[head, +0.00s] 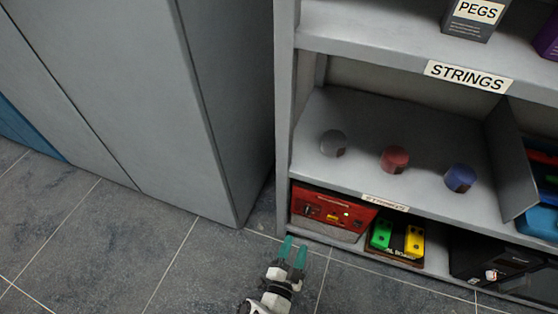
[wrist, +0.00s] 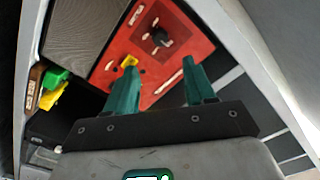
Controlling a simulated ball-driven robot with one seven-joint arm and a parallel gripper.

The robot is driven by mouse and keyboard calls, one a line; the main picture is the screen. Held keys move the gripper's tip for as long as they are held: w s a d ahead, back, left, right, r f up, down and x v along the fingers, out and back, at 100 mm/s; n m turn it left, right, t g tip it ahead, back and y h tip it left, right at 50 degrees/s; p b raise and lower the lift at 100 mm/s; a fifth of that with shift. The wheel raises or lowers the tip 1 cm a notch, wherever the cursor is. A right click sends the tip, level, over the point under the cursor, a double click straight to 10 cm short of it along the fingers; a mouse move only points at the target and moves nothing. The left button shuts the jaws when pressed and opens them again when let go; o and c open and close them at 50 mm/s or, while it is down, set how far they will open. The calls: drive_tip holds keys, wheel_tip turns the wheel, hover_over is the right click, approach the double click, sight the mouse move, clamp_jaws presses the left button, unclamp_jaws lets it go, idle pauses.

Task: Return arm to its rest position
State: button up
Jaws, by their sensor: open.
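My gripper (head: 293,252) shows at the bottom middle of the head view, over the tiled floor in front of the shelf unit. Its two green fingers are apart with nothing between them. In the wrist view the gripper (wrist: 160,92) points toward a red amplifier-like box (wrist: 155,45) with a dark knob or handle. The same red box (head: 333,211) stands at the left end of the bottom shelf in the head view. The fingers appear short of the box, but the exact gap is hard to tell.
A shelf (head: 330,175) above bears a grey (head: 333,143), a red (head: 395,159) and a blue (head: 460,178) round container. Green (head: 381,235) and yellow (head: 414,242) pedals sit below. A grey cabinet (head: 150,90) stands left. Tiled floor (head: 120,240) is clear at the lower left.

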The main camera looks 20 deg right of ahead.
drive_tip(key=w+a+r+n+y, duration=0.55)
drive_tip(key=w+n+y, duration=0.25)
drive_tip(key=n+y, duration=0.5)
drive_tip(key=s+d+r+n+g+h, duration=0.1)
drive_tip(key=s+d+r+g, duration=0.25)
drive_tip(key=s+d, duration=0.4)
drive_tip(key=s+d+r+g+h, duration=0.1)
drive_tip(key=s+d+r+g, duration=0.3)
drive_tip(key=s, duration=0.7)
drive_tip(key=s+d+r+n+g+h, duration=0.1)
drive_tip(key=s+d+r+g, duration=0.1)
drive_tip(key=s+d+g, duration=0.55)
wheel_tip(320, 180, up, 29)
drive_tip(key=s+t+p, duration=0.1)
drive_tip(key=s+p, duration=0.1)
drive_tip(key=p, duration=2.7)
drive_tip(key=shift+s+d, duration=0.25)
drive_tip(key=shift+s, duration=0.15)
